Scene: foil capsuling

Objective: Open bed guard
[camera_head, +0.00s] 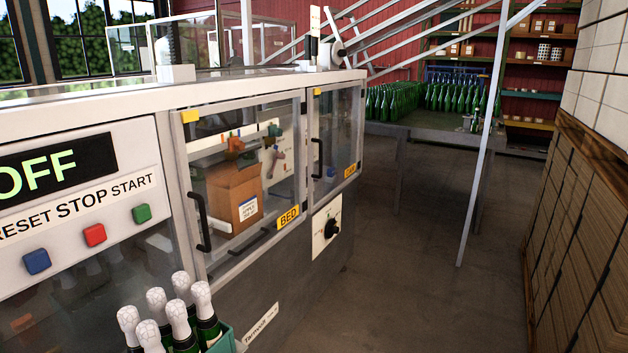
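The bed guard (278,150) is a clear framed door on the machine's side, with a yellow "BED" label (289,217) at its lower right. It looks closed. A black vertical handle (200,222) is on its left edge. Behind the clear panel a brown cardboard box (233,188) and some coloured parts show. A second clear guard (336,140) with its own black handle (318,158) is just to the right and also looks closed. Neither of my grippers is in view.
A control panel reads OFF (57,165), with blue, red and green buttons. Foil-topped bottles (180,318) in a green crate (222,341) stand low in front. A rotary switch (331,228) is below the guards. A thin post (480,150) and stacked boxes (585,240) are right; floor between is clear.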

